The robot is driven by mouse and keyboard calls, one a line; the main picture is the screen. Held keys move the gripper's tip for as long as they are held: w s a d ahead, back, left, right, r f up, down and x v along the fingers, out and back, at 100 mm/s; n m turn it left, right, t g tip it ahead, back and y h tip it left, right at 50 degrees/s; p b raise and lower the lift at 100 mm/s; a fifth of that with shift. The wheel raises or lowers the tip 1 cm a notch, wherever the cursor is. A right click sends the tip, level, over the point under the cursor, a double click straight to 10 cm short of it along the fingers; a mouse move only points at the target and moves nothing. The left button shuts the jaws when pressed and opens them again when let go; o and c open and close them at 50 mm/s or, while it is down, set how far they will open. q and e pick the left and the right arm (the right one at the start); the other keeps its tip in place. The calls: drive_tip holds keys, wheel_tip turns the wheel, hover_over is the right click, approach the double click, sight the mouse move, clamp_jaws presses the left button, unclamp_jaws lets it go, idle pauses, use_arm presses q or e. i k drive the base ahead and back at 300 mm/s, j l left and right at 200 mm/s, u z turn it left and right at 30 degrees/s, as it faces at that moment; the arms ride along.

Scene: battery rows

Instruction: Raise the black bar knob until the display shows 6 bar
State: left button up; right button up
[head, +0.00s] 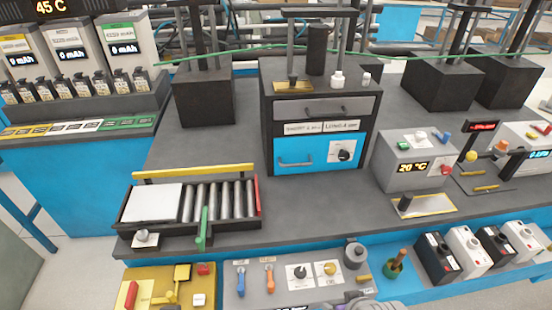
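A black knob (300,273) with a pale pointer sits on a white plate on the grey control panel (250,291) at the bottom middle. A yellow knob (330,269) is on the plate to its right. A dark display (292,308) is cut off by the bottom edge, and its reading cannot be seen. Another black knob (345,151) is on the blue front of the press cabinet. The labels are too small to read, so I cannot tell which knob is marked bar. Neither gripper can be made out; a grey shape at the bottom edge is unclear.
Blue and orange levers (269,276) stand left of the knobs, and a grey cylinder (355,253) stands to the right. A yellow panel (140,300) is at the left, with a roller tray (122,222) behind. Several small batteries stand at the right.

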sight(300, 274)
drive_tip(key=k+l, duration=0.2)
drive_tip(key=k, duration=0.35)
drive_tip(key=k+l, duration=0.25)
drive_tip(key=k, duration=0.25)
drive_tip(key=i+j+u, duration=0.5)
drive_tip(key=i, duration=0.15)
